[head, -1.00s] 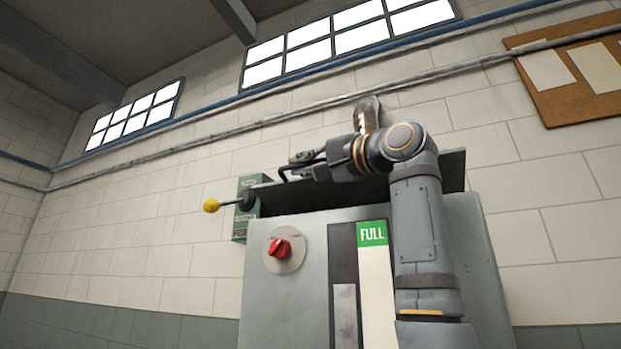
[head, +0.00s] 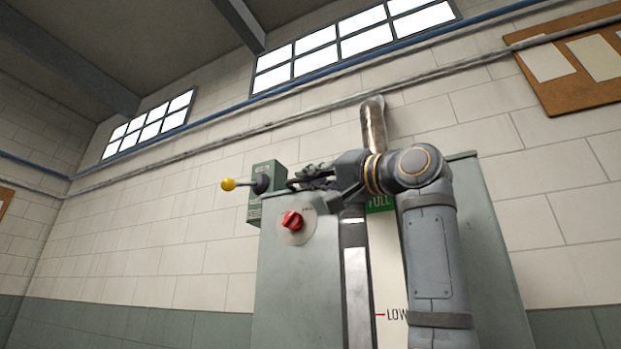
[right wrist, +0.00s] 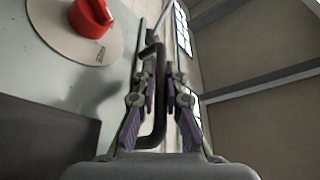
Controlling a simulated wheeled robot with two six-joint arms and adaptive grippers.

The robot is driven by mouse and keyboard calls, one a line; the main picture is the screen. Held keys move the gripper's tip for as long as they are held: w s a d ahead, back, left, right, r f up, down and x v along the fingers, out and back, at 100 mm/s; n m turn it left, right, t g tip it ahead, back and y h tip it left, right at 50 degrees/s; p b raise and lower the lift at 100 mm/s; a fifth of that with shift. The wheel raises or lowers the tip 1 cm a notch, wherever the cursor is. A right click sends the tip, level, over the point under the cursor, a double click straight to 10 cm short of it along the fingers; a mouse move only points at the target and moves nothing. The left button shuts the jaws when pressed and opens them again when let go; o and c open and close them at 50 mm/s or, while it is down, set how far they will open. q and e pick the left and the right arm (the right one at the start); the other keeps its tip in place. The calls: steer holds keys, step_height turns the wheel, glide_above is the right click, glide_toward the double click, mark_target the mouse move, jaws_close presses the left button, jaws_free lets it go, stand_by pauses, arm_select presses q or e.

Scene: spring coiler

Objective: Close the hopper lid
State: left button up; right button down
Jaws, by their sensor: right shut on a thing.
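The hopper (head: 300,285) is a grey-green cabinet with a red knob and a level strip on its front. Its lid looks down flat on the top; only a thin edge (head: 462,155) shows to the right of my arm, and the rest is hidden or edge-on. My right gripper (head: 310,178) is at the front top edge of the hopper. In the right wrist view it is shut on the dark bar handle (right wrist: 158,115), which runs between its fingers. Whether the lid touches the rim all along cannot be seen. My left gripper is out of view.
The red knob (head: 292,220) sits on the front just below my right gripper. A green box (head: 267,176) with a yellow-tipped lever (head: 228,184) is at the hopper's left. A metal pipe (head: 373,125) rises behind. Open room lies left of the hopper.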

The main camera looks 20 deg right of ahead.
steer(key=shift+w+a+f, duration=0.15)
steer(key=shift+w+f, duration=0.1)
steer(key=shift+f, duration=0.2)
steer(key=c, duration=1.7)
jaws_free()
steer(key=shift+s, duration=0.1)
steer(key=shift+r, duration=0.1)
steer(key=v, duration=1.2)
steer(key=shift+r, duration=0.1)
